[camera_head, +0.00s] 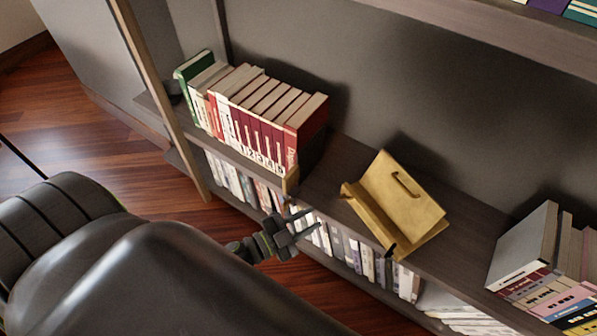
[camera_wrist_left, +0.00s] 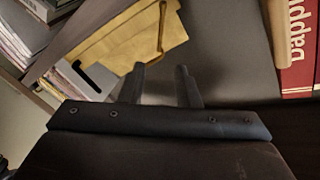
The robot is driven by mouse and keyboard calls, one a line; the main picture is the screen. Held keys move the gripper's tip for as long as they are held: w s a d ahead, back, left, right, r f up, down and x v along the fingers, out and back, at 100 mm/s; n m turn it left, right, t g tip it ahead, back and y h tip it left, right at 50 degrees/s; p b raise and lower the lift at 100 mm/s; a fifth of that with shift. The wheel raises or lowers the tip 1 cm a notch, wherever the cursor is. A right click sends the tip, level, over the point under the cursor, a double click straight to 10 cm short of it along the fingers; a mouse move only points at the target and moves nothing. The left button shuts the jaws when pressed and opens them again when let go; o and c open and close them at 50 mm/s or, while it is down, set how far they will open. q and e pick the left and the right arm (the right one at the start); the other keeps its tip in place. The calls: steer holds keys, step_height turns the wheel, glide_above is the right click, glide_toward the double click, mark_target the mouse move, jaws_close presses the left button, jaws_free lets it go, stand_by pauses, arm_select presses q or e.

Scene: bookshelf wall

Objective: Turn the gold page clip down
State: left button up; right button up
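A gold book stand (camera_head: 400,210) sits on the shelf, its sloped back panel leaning toward the wall. The gold page clip (camera_head: 406,185) is a thin bent bar standing out near the top of that panel. A small dark piece (camera_head: 392,250) is at the stand's front lip. In the left wrist view the stand (camera_wrist_left: 125,45) is at upper left, with the clip (camera_wrist_left: 162,25) along its panel. My left gripper (camera_head: 309,219) is in front of the shelf edge, left of the stand and apart from it. Its fingers (camera_wrist_left: 160,70) are spread and empty. My right gripper is out of view.
More books (camera_head: 545,270) are at the right. A lower shelf of books (camera_head: 355,250) lies below. The shelf between block and stand is clear.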

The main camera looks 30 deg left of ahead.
arm_select(q)
steer(key=v, duration=0.2)
steer(key=shift+s+a, duration=0.15)
steer(key=shift+s, duration=0.1)
